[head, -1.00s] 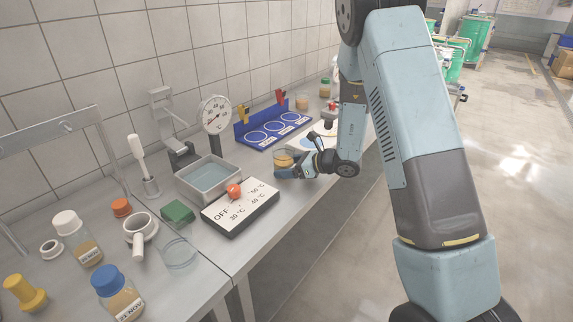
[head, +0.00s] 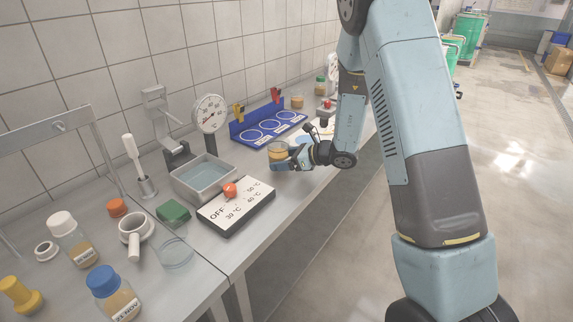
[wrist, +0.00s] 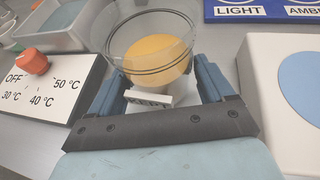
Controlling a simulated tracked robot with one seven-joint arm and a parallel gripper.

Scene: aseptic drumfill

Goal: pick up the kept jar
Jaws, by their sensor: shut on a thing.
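The kept jar (wrist: 152,75) is a clear glass jar with amber-yellow contents and a white label whose lettering is partly visible. It sits between the two fingers of my gripper (wrist: 160,88) in the wrist view, and the gripper is shut on it. In the head view my gripper (head: 284,163) holds the jar (head: 277,151) near the counter's front edge, to the right of the dial box. The jar looks upright and open at the top. Whether its base touches the counter is hidden by the gripper.
The dial box (head: 240,207) with an orange knob and the metal water bath (head: 203,180) stand left of the gripper. A blue rack (head: 268,130) with ringed places lies behind it. A white panel with a blue oval (wrist: 290,80) is close on the right.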

